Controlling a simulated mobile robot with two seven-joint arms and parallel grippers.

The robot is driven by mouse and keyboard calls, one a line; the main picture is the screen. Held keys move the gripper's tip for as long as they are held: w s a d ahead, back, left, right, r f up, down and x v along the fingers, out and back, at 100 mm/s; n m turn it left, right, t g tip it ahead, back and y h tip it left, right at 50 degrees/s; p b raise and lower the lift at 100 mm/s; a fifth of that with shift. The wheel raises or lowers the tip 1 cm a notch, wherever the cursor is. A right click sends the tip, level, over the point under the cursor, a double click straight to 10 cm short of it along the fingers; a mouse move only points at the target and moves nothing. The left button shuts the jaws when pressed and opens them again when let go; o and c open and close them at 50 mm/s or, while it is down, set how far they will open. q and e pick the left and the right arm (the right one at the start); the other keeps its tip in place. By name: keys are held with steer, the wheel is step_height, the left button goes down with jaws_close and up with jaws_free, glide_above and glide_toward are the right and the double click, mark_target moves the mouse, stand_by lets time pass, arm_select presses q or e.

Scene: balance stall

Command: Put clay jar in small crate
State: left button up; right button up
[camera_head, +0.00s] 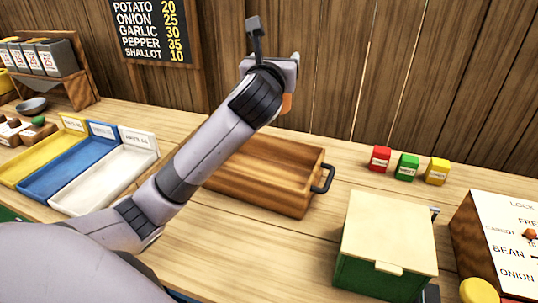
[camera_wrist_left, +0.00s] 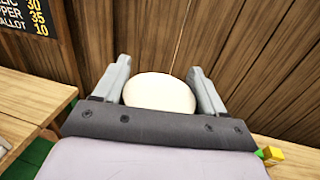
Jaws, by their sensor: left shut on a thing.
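My left gripper (camera_head: 274,58) is raised above the wooden crate and shut on a rounded thing. In the left wrist view its pale cream top (camera_wrist_left: 160,93) shows between the two fingers. In the head view only a small orange-brown part (camera_head: 286,103) of it shows below the gripper, which fits the clay jar; the rest is hidden by my arm. The small crate (camera_head: 285,196), brown wood with a dark handle, stands on the table below. Its left part is hidden behind my arm, and the visible inside looks empty. My right gripper is not in view.
Yellow, blue and white trays (camera_head: 104,177) lie at left. A green box with a cream lid (camera_head: 388,235) stands at front right, near a price board (camera_head: 510,240). Red, green (camera_head: 406,167) and yellow blocks stand at the back.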

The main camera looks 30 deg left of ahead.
arm_select(q)
step_height(320, 180, down, 18)
steer(key=b, duration=0.3)
steer(key=shift+r, duration=0.2)
steer(key=shift+f, duration=0.6)
steer(key=o, duration=1.6)
